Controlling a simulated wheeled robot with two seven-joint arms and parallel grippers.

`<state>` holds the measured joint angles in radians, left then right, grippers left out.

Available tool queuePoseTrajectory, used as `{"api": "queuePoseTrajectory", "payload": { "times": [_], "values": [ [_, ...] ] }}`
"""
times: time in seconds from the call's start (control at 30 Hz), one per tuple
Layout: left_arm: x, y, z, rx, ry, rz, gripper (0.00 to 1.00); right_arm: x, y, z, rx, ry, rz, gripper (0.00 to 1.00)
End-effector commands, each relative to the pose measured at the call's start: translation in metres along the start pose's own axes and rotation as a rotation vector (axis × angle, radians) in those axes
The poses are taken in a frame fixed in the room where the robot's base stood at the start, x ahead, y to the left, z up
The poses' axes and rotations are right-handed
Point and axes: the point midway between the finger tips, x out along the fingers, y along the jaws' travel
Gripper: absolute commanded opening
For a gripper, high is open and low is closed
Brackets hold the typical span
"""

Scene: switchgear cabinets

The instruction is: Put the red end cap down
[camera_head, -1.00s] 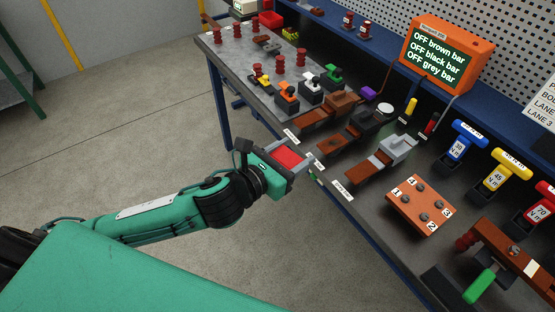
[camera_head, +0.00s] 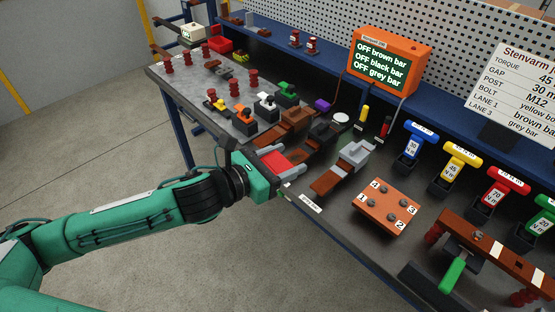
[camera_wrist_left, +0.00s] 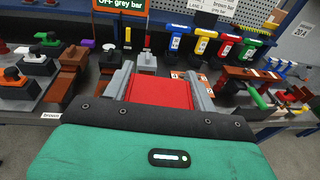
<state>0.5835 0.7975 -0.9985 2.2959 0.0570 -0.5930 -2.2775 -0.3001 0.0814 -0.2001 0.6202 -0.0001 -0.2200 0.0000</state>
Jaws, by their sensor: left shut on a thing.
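The red end cap (camera_head: 276,161) is a red block held between the grey fingers of my left gripper (camera_head: 281,162). In the left wrist view the end cap (camera_wrist_left: 160,92) fills the space between both fingers. The gripper is shut on it, at the front edge of the grey workbench (camera_head: 345,216). In the head view the cap shows in front of the copper bars. I cannot tell whether it touches the bench or a bar. My right gripper is not in view.
Copper bars with brown (camera_head: 297,118), black (camera_head: 322,128) and grey (camera_head: 355,152) blocks lie beyond the gripper. An orange block with numbered bolts (camera_head: 388,207) is to the right. Several coloured T-handle tools stand behind. An orange screen (camera_head: 388,60) reads OFF for the brown, black and grey bars.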

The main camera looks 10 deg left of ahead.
Motion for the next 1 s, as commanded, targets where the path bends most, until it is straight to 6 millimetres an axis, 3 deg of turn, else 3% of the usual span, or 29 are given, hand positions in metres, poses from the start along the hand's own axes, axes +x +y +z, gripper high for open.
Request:
{"api": "queuePoseTrajectory", "payload": {
  "times": [0.5,1.0],
  "values": [
    [0.05,0.002,-0.032,0.042,-0.002,-0.262,0.3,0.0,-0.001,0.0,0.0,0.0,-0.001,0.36],
    [0.062,-0.001,-0.037,0.041,-0.001,-0.29,0.3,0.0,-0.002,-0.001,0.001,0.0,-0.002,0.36]
  ]
}}
